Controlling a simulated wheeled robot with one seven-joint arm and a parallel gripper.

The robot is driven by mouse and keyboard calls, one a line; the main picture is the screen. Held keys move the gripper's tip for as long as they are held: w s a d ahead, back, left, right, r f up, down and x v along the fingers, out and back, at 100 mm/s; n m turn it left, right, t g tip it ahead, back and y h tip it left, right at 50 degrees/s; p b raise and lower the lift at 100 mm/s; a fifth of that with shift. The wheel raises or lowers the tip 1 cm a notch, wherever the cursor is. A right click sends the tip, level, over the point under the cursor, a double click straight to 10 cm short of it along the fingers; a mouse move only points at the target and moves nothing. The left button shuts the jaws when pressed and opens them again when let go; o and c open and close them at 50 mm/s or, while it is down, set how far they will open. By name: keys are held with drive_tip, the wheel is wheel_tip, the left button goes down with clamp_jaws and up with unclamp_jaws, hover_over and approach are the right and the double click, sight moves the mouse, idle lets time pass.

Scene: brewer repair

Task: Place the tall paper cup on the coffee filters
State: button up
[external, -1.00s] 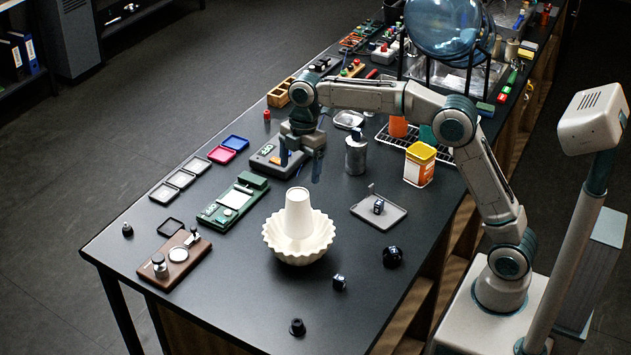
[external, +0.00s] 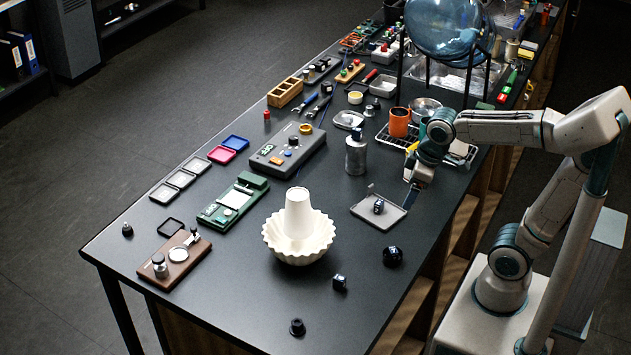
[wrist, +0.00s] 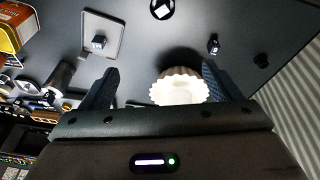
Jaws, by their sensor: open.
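The tall white paper cup (external: 298,210) stands upside down, narrow end up, inside the fluted white coffee filters (external: 318,248) near the front of the table. It looks upright and rests in them. The filters also show in the wrist view (wrist: 180,87), partly behind my gripper body; the cup is hard to make out there. My gripper (external: 412,196) is open and empty, above the table by the small grey tray, to the right of the filters and apart from them. Its two fingers show spread in the wrist view (wrist: 160,85).
Dark knobs (external: 393,256) lie around the front right. A metal canister (external: 356,155), a green scale (external: 215,215) and a brown board (external: 165,272) stand around. An orange-yellow tin (wrist: 14,30) is close by.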

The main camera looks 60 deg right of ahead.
drive_tip(key=s+d+f+m, duration=0.1)
drive_tip(key=s+f+m, duration=0.2)
drive_tip(key=s, duration=0.3)
drive_tip(key=shift+f+t, duration=0.3)
drive_tip(key=shift+f, duration=0.25)
drive_tip(key=shift+d, duration=0.1)
idle(0.3)
